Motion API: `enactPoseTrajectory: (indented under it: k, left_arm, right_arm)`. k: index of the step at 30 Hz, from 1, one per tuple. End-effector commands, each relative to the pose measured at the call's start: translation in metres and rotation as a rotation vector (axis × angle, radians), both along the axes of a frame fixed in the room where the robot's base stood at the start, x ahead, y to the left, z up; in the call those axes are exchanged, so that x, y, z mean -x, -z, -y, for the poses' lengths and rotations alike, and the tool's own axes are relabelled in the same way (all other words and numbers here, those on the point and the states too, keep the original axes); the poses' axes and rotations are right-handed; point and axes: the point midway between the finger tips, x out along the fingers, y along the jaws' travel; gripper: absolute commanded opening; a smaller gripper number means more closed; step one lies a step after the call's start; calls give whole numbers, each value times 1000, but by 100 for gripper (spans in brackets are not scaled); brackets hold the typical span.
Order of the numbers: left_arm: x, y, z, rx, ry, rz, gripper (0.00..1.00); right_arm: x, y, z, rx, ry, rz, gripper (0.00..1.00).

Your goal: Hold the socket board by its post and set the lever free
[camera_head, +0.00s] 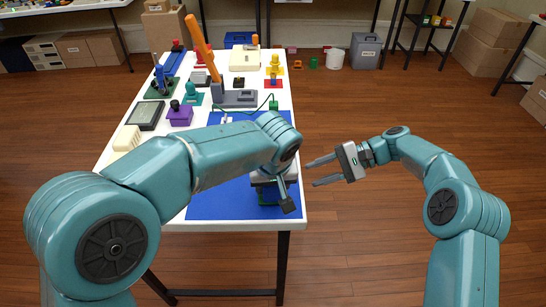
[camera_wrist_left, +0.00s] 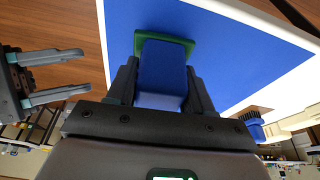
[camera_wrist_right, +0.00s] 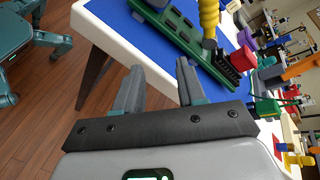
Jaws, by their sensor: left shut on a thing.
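The socket board is a green plate lying on the blue mat near the table's right edge; it shows best in the right wrist view (camera_wrist_right: 185,32). Its blue post (camera_wrist_left: 163,70) stands between the fingers of my left gripper (camera_head: 270,187), which is shut on it. In the head view my left arm and gripper hide most of the board. A yellow ridged piece (camera_wrist_right: 208,18), possibly the lever, stands on the board, beside a dark slotted strip (camera_wrist_right: 226,66). My right gripper (camera_head: 311,173) is open and empty, off the table's right edge, apart from the board.
The blue mat (camera_head: 225,205) covers the near part of the white table. A purple block (camera_head: 180,116), a grey device (camera_head: 235,98) with a tall orange lever (camera_head: 199,45) and several small parts stand farther back.

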Motion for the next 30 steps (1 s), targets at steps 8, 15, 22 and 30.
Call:
enactPoseTrajectory:
  k: [8, 15, 22, 30]
  left_arm:
    - [3, 7, -1, -7, 0, -15, 0]
    - [3, 7, -1, -7, 0, -15, 0]
    - [3, 7, -1, -7, 0, -15, 0]
    - [3, 7, -1, -7, 0, -15, 0]
  right_arm:
    - [23, 56, 16, 155, 26, -54, 40]
    - [43, 104, 17, 275, 35, -70, 40]
    - [66, 148, 14, 382, 30, -64, 40]
    - [85, 176, 12, 458, 18, -47, 40]
